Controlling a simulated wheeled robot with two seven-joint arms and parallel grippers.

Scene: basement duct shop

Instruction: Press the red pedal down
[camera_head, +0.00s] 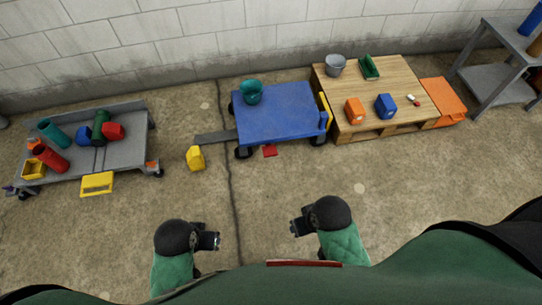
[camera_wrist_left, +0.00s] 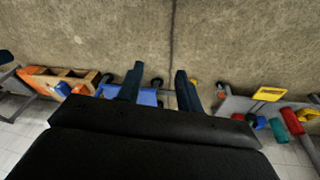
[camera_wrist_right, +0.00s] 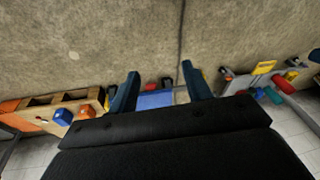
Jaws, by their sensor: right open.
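The red pedal (camera_head: 270,151) is a small flat red piece low at the near edge of the blue cart (camera_head: 285,118), close to the floor. A small red patch, apparently the same pedal (camera_wrist_right: 166,83), shows between the fingers in the right wrist view. My left gripper (camera_head: 217,241) is in front of my body, left of the pedal and well short of it. Its fingers (camera_wrist_left: 159,85) are apart with nothing held. My right gripper (camera_head: 296,227) is slightly right of the pedal, also well short of it. Its fingers (camera_wrist_right: 158,88) are apart and empty.
A teal pot (camera_head: 252,92) stands on the blue cart. A yellow block (camera_head: 195,158) lies by a dark bar (camera_head: 215,138) at its left. A grey cart (camera_head: 65,172) with coloured items is at left, a wooden pallet table (camera_head: 398,75) at right. The floor between me and the cart is clear.

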